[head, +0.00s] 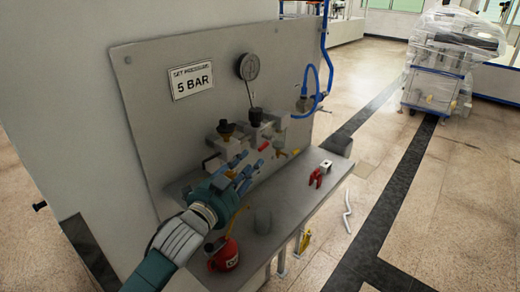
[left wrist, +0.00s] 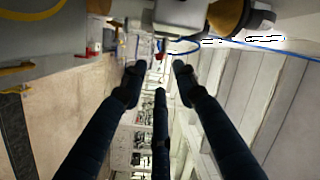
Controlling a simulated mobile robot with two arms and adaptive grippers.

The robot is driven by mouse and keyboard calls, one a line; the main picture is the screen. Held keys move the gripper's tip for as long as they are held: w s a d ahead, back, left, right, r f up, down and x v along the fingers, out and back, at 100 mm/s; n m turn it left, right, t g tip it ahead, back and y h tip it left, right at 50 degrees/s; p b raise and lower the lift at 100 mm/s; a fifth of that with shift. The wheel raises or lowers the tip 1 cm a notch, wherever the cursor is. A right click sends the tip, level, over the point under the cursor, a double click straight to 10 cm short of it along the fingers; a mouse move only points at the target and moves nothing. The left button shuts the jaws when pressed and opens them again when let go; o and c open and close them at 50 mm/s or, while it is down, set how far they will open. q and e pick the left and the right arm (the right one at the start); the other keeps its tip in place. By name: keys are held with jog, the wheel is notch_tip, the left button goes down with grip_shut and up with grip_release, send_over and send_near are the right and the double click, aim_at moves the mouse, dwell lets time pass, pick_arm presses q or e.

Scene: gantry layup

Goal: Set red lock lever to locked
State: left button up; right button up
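A small red lever (head: 265,149) shows on the valve assembly below the gauge in the head view. It is too small to tell how it is set. My left gripper (head: 248,167) is just left of and below it, apart from it, with its blue fingers spread and empty. In the left wrist view the three dark fingers (left wrist: 157,85) stand apart with nothing between them. A grey body and a brass-coloured part (left wrist: 228,14) lie beyond them at the top edge. My right gripper is not in view.
A pressure gauge (head: 247,67) and a "5 BAR" sign (head: 192,81) are on the panel. A blue hose (head: 313,68) loops at the right.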

aim_at(260, 150)
pick_arm(q)
jog(key=p+x, duration=0.1)
jog(key=x, duration=0.5)
jog(key=shift+w+a+r+p, duration=0.1)
jog(key=shift+a+p, duration=0.05)
jog(key=shift+p, duration=0.2)
jog(key=shift+w+d, duration=0.3)
jog(key=shift+w, duration=0.3)
grip_shut()
jog(key=t+b, duration=0.1)
jog(key=b, duration=0.3)
jog(key=shift+f+t, duration=0.3)
jog(key=shift+f, duration=0.05)
